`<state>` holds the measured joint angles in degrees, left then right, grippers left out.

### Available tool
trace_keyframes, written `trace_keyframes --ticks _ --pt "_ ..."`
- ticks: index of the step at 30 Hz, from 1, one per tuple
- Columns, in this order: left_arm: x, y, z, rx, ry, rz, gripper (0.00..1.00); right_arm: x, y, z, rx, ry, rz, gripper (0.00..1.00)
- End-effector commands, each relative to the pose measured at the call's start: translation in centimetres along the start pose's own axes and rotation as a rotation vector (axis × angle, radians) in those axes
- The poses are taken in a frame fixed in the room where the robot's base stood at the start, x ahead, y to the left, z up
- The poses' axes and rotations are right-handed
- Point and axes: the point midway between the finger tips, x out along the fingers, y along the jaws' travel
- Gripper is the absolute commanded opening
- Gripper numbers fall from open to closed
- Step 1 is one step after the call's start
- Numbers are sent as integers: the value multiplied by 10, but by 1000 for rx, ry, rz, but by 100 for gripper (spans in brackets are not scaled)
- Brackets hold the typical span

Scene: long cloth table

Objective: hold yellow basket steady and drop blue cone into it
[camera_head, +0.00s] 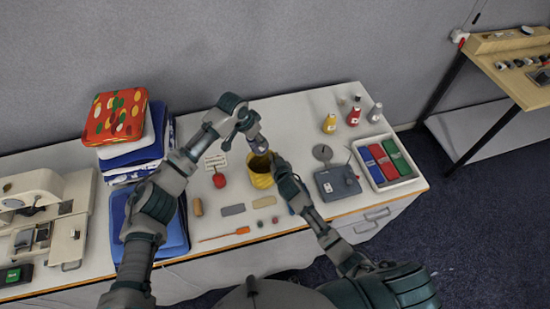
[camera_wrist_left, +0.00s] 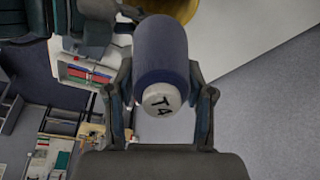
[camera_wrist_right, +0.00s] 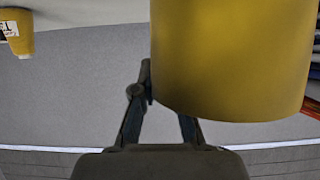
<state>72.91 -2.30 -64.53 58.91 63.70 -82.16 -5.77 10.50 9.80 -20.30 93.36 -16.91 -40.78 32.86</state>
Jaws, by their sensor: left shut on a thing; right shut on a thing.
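The yellow basket (camera_head: 259,181) stands on the table in the middle of the head view; its wall fills the upper right of the right wrist view (camera_wrist_right: 235,60). My right gripper (camera_head: 276,164) is shut on the basket's rim from the right side; one finger is partly hidden by the wall. The blue cone (camera_wrist_left: 161,50), with a white end marked "T4", is between the fingers of my left gripper (camera_wrist_left: 162,100), which is shut on it. In the head view the left gripper (camera_head: 256,140) and the cone (camera_head: 259,143) are just above the basket's opening.
A red ball-like thing (camera_head: 219,181) and a small sign (camera_head: 215,162) are left of the basket. A grey device (camera_head: 338,182) and a white tray (camera_head: 385,163) of coloured boxes are to the right. Bottles (camera_head: 329,124) stand behind. Folded cloths (camera_head: 130,150) are stacked left.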

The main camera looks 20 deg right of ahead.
Motion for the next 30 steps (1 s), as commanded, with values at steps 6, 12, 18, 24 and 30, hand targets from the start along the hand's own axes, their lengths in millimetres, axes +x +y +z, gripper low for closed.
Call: trace_keyframes --ticks 6,12,18,24,30 --pt "15 0 5 -2 0 1 4 0 0 2 0 -3 0 0" --pt "28 0 10 -1 0 0 4 0 0 2 0 -4 0 0" --pt "41 0 15 -1 0 1 4 0 0 2 0 -4 0 0" --pt "54 -1 19 -2 0 0 4 0 0 2 -1 -5 0 0" --pt "68 -1 24 -1 0 1 4 0 0 3 -1 -5 0 0"
